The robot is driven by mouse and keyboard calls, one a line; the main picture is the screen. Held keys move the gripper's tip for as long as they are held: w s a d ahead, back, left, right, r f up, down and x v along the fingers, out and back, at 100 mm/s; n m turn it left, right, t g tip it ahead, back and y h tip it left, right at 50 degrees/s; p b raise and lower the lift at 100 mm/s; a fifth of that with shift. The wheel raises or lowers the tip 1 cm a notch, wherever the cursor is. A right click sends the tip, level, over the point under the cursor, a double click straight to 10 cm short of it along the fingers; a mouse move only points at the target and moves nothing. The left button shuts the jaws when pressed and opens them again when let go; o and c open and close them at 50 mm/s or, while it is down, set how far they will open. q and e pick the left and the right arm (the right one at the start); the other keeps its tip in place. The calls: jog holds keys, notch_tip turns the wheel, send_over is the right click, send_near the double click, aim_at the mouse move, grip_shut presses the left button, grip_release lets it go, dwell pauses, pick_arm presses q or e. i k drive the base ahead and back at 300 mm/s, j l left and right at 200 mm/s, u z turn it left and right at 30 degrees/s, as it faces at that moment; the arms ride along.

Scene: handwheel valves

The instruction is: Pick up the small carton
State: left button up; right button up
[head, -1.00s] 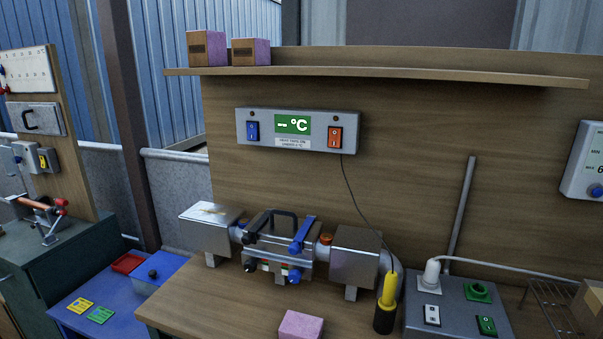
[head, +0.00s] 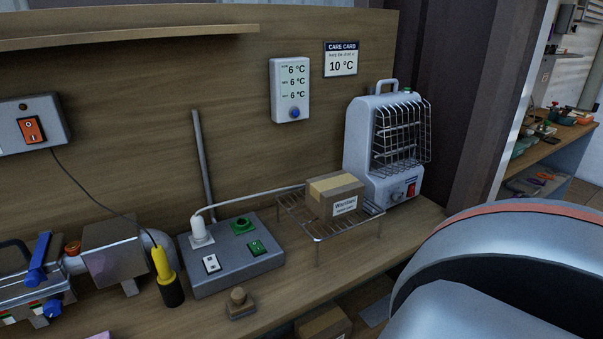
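A small brown carton (head: 335,196) with tan tape across its top and a white printed label on its front sits on a wire rack (head: 318,232) on the workbench. It is right of centre in the head view. Another brown carton (head: 323,325) shows below the bench's front edge, partly cut off by the frame. Neither of my grippers is in view.
A white heater (head: 368,140) with a wire guard stands just behind and right of the rack. A grey socket box (head: 230,262) with a white plug and cable is left of it. A small wooden knob-like piece (head: 240,303) is near the bench edge. My silver arm link fills the lower right.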

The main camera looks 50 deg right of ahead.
aim_at(330, 197)
jog(key=z, duration=1.75)
